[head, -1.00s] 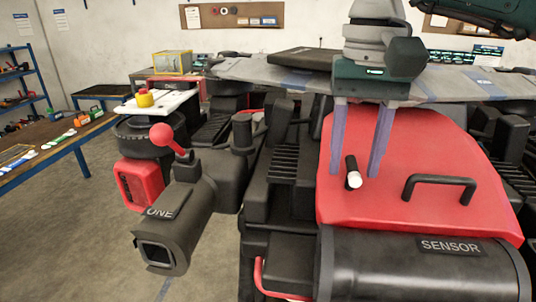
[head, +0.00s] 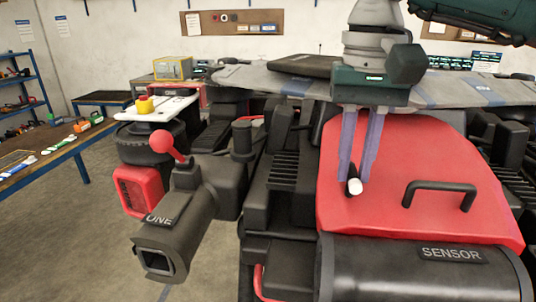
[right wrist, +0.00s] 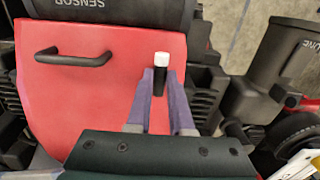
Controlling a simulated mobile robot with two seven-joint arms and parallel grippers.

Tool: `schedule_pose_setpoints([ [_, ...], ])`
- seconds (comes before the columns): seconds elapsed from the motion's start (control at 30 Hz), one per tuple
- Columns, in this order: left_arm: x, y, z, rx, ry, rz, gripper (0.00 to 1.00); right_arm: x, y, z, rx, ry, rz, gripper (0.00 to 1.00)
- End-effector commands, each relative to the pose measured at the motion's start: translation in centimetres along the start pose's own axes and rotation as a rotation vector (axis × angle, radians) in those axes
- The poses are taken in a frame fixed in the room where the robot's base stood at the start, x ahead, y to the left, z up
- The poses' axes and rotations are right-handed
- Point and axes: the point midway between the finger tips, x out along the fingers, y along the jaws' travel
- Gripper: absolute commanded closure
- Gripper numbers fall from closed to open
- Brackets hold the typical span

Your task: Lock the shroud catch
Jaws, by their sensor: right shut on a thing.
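The red shroud (head: 420,160) covers the machine's right side in the head view, with a black handle (head: 440,187) on it. The catch (head: 355,187) is a short black lever with a white tip, left of the handle. It also shows upright in the right wrist view (right wrist: 161,60). My right gripper (head: 355,180) reaches down from above with its two purple fingers shut on the catch, one finger on each side. The fingertips also show in the right wrist view (right wrist: 159,78). The lever's base is partly hidden by the fingers. My left gripper is not in view.
A black cylinder marked SENSOR (head: 420,268) lies in front of the shroud. A grey nozzle-like part (head: 175,235) and a red ball-topped lever (head: 168,143) stand left. A table with tools (head: 60,150) is farther left. Open floor lies between.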

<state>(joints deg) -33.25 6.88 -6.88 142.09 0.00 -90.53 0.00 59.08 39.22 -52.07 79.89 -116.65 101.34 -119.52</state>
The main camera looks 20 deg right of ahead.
Motion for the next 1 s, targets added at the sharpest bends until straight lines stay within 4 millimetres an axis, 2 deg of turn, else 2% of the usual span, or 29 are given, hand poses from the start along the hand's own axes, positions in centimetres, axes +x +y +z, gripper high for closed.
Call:
schedule_pose_setpoints([
  [0.57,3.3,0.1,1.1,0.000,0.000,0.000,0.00,0.3,0.0,-0.1,-0.405,0.002,0.000,1.00],
  [1.0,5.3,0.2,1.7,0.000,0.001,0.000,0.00,0.2,0.0,0.0,-0.811,0.001,0.000,1.00],
])
